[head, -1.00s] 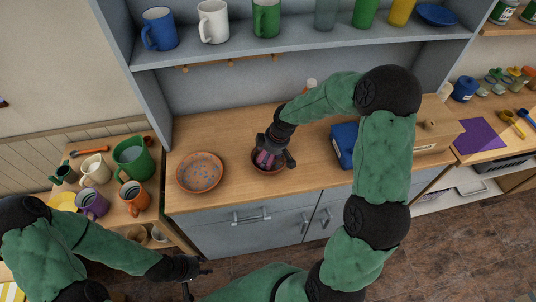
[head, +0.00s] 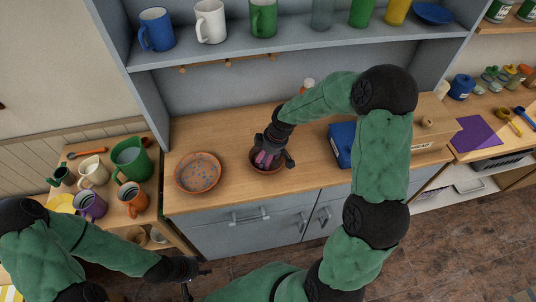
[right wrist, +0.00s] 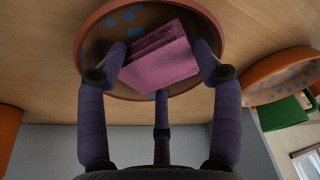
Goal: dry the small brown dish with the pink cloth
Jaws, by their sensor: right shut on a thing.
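The small brown dish (head: 261,171) sits on the wooden counter under my right gripper. The right wrist view shows its blue-spotted inside (right wrist: 116,28). My right gripper (head: 268,158) points down into the dish and is shut on the pink cloth (right wrist: 158,60), a folded ribbed piece. In the right wrist view the cloth lies over the dish's inside and appears to touch it. The gripper hides part of the dish in the head view. My left gripper (head: 199,281) is open and empty, low in the head view, in front of the cabinet and away from the dish.
A larger brown dish with blue spots (head: 198,172) stands to the left on the counter. A blue box (head: 342,144) is to the right. Several mugs and a green pitcher (head: 131,158) crowd the left side table. A shelf (head: 300,40) with mugs hangs above.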

